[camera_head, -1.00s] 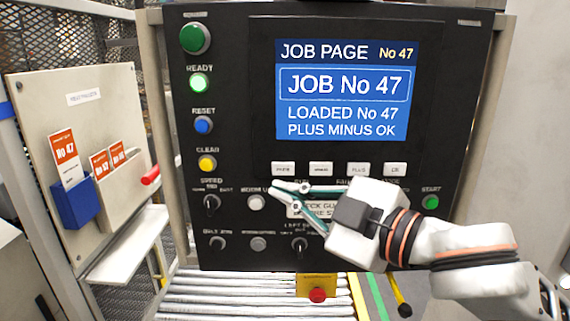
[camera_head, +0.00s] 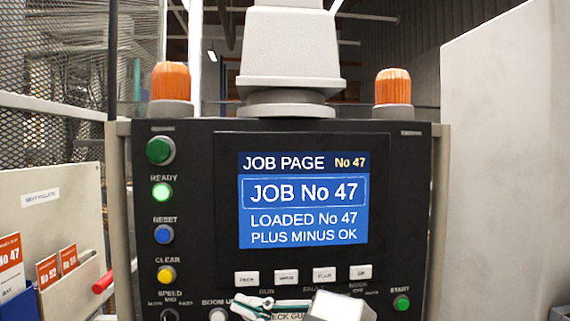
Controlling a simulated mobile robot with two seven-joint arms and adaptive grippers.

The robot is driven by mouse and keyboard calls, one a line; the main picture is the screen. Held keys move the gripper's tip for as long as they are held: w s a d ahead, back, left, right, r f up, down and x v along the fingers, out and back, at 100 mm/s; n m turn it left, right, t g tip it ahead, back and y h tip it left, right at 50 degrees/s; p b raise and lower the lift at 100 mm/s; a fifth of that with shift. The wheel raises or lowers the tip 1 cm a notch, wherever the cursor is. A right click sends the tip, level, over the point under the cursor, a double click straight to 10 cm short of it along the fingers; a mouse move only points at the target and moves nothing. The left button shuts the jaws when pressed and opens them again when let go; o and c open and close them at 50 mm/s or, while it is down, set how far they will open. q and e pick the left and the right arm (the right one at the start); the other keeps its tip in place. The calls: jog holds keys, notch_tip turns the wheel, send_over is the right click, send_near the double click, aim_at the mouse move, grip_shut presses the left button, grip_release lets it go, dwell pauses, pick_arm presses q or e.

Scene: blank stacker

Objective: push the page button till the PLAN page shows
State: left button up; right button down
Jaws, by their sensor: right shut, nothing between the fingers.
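The control panel's screen (camera_head: 303,200) is blue and reads JOB PAGE, No 47, with JOB No 47, LOADED No 47 and PLUS MINUS OK below. The page button (camera_head: 246,278) is the leftmost of a row of pale keys under the screen; the minus key (camera_head: 286,276), plus key (camera_head: 324,274) and OK key (camera_head: 360,272) follow to its right. My right gripper (camera_head: 243,306) is shut and empty, at the bottom edge just below the page button in the picture. Its lower part is cut off. I see no contact with the button. My left gripper is not in view.
Green, blue and yellow buttons run down the panel's left side, with the start button (camera_head: 401,302) at lower right. Orange beacons (camera_head: 170,82) stand on top. A card board (camera_head: 45,215) with a red handle (camera_head: 103,282) is at left.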

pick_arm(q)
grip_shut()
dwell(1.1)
